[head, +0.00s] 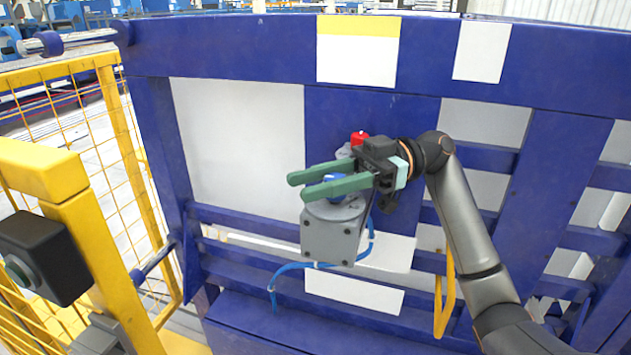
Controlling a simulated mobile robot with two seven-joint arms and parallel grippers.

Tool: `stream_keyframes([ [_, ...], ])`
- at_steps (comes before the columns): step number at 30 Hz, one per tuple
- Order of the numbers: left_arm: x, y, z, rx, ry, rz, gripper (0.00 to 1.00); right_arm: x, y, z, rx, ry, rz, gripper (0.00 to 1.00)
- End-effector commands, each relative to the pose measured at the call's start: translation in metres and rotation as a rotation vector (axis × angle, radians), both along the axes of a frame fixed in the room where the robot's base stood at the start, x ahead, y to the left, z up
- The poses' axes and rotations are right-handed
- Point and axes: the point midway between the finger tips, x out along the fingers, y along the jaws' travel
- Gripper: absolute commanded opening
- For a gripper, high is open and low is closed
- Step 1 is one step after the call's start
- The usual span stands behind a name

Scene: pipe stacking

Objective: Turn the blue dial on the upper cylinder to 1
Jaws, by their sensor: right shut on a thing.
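A grey cylinder unit (330,240) with a square bolted front is mounted on the blue frame in the middle of the head view. The blue dial (336,199) sits on its top. My right gripper (299,187), with two green fingers, reaches in from the right above the unit. It is shut on the blue dial, with one finger on either side. The fingers cover much of the dial, so its marking and setting cannot be read. My left gripper is not in view.
A red knob (359,137) stands just behind the gripper. Blue hoses (290,268) hang around the unit. A yellow mesh fence (70,110) and a yellow post with a black box (45,255) stand at the left. A yellow handle (444,295) is at the lower right.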

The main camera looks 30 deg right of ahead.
Motion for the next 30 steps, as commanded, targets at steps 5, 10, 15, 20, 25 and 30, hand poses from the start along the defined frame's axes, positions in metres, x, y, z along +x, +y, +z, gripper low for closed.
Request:
stream_keyframes([
  [5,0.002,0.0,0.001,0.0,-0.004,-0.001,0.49,0.0,0.0,0.0,0.001,-0.001,0.001,0.48],
  [10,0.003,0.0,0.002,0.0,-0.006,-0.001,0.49,0.0,0.0,0.0,0.001,-0.001,0.0,0.67],
  [15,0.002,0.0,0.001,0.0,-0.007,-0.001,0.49,0.0,0.0,0.0,0.0,-0.001,0.0,0.69],
  [20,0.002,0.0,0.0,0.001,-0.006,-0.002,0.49,0.0,-0.003,0.0,0.0,0.0,-0.002,0.69],
  [25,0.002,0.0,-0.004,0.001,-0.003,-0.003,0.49,-0.001,-0.025,-0.001,0.001,-0.001,-0.003,0.69],
  [30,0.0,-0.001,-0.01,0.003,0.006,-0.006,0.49,-0.003,-0.063,-0.001,0.001,-0.001,-0.005,0.69],
])
